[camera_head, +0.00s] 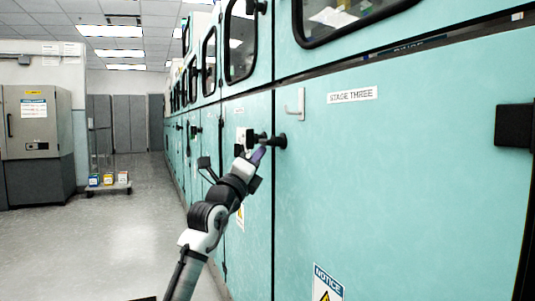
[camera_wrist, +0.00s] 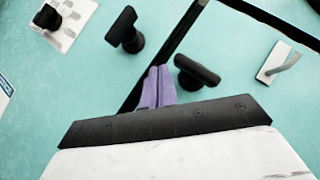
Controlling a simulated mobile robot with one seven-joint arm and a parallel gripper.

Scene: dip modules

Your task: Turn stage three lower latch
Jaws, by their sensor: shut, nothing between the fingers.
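The stage three door (camera_head: 400,190) is a large teal panel marked by a "STAGE THREE" label (camera_head: 352,95). Its lower latch (camera_head: 279,141) is a black T-shaped handle at the door's left edge, just right of a dark seam. In the wrist view the latch (camera_wrist: 197,72) lies just right of my fingertips, its bar tilted. My gripper (camera_head: 259,155) has purple fingers, which are shut and empty. In the wrist view my gripper (camera_wrist: 158,75) points at the seam beside the latch. I cannot tell whether the fingers touch the latch.
A similar black latch (camera_wrist: 125,30) sits left of the seam on the neighbouring panel. A metal hook handle (camera_head: 296,104) sticks out above the stage three latch. A black hinge block (camera_head: 514,125) is at the right. A cart (camera_head: 108,186) stands on the open floor at left.

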